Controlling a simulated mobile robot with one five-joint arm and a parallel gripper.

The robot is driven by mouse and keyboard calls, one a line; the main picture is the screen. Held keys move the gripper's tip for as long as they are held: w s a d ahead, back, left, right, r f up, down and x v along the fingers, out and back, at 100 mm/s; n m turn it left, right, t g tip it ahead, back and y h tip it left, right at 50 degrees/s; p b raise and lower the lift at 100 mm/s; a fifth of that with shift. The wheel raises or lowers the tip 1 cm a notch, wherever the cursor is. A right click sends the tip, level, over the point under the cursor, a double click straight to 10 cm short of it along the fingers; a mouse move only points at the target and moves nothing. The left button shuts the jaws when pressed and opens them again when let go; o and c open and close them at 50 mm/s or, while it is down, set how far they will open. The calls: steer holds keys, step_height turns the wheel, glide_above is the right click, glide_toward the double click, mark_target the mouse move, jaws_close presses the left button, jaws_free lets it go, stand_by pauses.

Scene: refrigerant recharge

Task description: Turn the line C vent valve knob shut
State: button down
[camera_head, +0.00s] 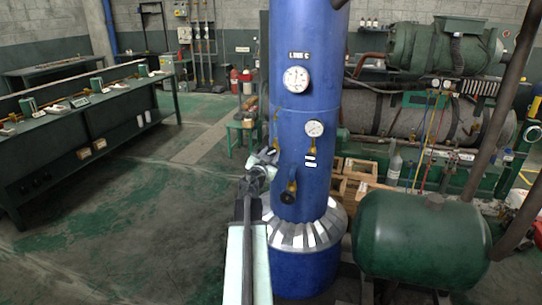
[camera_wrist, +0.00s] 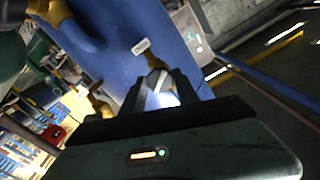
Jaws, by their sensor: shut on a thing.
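The blue column (camera_head: 300,100) carries a LINE C sign (camera_head: 299,55) near its top. My gripper (camera_head: 268,156) is at the column's left side in the head view. In the wrist view my gripper (camera_wrist: 160,88) has its two dark fingers close together against a small pale, brightly lit part, which I take for the vent valve knob (camera_wrist: 161,99). A brass stem (camera_wrist: 152,60) shows just beyond the fingertips, by a small white label (camera_wrist: 141,46) on the column. The fingers hide much of the knob, and its turn angle cannot be read.
A lower brass valve with a black knob (camera_head: 287,197) sits on the column's front. Two round gauges (camera_head: 296,79) (camera_head: 314,128) are above it. A green tank (camera_head: 420,240) stands at the right. A long dark bench (camera_head: 90,125) is at the left, with open floor before it.

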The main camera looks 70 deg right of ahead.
steer(key=m, duration=0.2)
steer(key=shift+m, duration=0.4)
steer(key=shift+w, duration=0.1)
steer(key=m, duration=0.3)
steer(key=c, duration=1)
jaws_free()
steer(key=shift+a, duration=0.15)
steer(key=a, duration=0.6)
steer(key=shift+s+a, duration=0.3)
steer(key=shift+a, duration=0.1)
